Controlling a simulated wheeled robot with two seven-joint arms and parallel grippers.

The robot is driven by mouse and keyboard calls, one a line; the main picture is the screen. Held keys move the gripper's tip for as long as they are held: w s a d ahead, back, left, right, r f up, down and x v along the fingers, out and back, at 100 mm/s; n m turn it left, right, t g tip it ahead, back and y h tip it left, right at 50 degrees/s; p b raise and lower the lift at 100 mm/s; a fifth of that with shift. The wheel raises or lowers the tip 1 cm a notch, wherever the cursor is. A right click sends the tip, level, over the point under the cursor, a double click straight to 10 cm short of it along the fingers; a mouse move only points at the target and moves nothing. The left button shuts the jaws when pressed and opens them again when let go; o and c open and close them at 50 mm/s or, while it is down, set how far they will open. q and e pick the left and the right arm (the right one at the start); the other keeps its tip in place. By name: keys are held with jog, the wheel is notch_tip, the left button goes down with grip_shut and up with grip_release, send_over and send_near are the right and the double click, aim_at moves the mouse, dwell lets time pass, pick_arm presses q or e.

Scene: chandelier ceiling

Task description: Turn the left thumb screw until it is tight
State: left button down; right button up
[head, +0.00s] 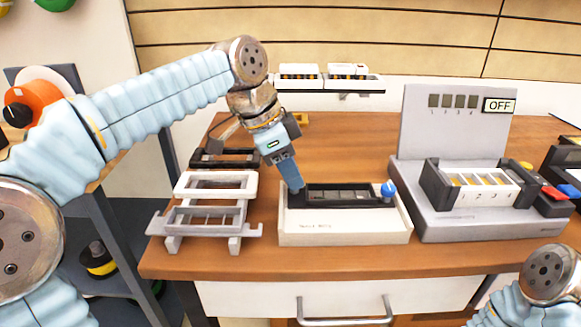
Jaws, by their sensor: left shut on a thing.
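A white block fixture (345,233) stands on the wooden table with a black slotted frame (342,196) set in its top. A blue thumb screw (389,191) shows at the frame's right end. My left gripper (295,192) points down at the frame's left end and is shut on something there. The left thumb screw is hidden by the fingers, so its seating cannot be seen. Of my right arm, only a part shows at the lower right; its gripper is out of view.
Left of the fixture is a grey and white rack (214,184). On the right stands a grey test station (460,130) reading OFF, with a slotted tray and a red button. A small shelf (330,88) hangs behind. Bare table lies along the front edge.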

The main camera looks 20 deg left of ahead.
pick_arm(q)
jog(key=m+g, duration=0.1)
jog(key=m, duration=0.4)
jog(key=shift+w+g, duration=0.2)
jog(key=shift+g, duration=0.2)
dwell(0.4)
jog(key=c, duration=0.9)
grip_release()
jog(key=shift+a+v, duration=0.2)
jog(key=shift+v, duration=3.55)
